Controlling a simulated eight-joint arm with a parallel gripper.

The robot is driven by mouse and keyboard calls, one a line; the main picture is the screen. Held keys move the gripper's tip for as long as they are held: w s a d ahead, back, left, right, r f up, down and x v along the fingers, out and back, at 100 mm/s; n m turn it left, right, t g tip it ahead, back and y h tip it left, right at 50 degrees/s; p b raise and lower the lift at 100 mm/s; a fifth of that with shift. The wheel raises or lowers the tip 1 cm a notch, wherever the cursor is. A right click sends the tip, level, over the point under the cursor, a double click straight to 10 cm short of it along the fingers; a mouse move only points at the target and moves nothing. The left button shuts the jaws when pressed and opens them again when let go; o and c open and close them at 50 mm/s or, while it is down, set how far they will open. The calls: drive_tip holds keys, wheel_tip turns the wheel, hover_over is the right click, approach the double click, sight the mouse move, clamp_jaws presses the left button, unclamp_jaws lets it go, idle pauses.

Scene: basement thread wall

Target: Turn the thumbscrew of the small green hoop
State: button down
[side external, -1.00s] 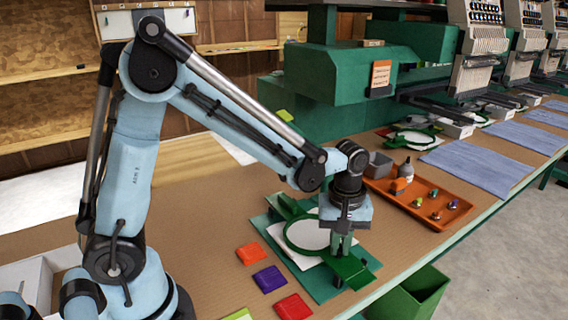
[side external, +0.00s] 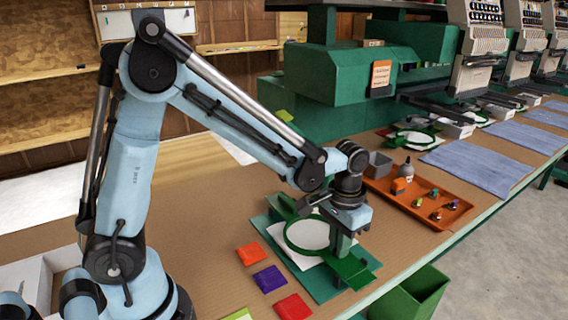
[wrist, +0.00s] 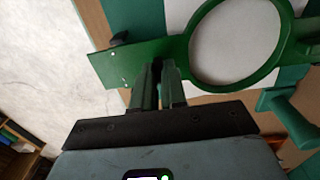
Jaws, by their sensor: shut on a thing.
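The green hoop (side external: 286,240) lies flat with white cloth inside its ring, on a green board (side external: 328,291). It also shows in the wrist view (wrist: 190,50), its ring right of my fingers. My gripper (side external: 342,246) points down at the hoop's near right side, where a flat green arm (side external: 352,268) meets the ring. In the wrist view my gripper's fingers (wrist: 158,72) are close together, with a small dark piece between them, which I take as the thumbscrew (wrist: 157,63). The fingers hide most of it. The cloth (wrist: 235,40) looks flat.
Orange, purple and red squares (side external: 269,278) lie left of the board. A green bin (side external: 412,292) is below the table edge. A green machine (side external: 345,75) stands behind.

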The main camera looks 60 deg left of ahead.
drive_tip(key=m, duration=0.4)
drive_tip(key=shift+m, duration=0.3)
drive_tip(key=m, duration=0.4)
drive_tip(key=shift+m, duration=0.3)
drive_tip(key=m, duration=0.4)
drive_tip(key=shift+m, duration=2.4)
drive_tip(key=c, duration=1.2)
unclamp_jaws()
drive_tip(key=shift+o, duration=0.2)
wheel_tip(320, 180, up, 12)
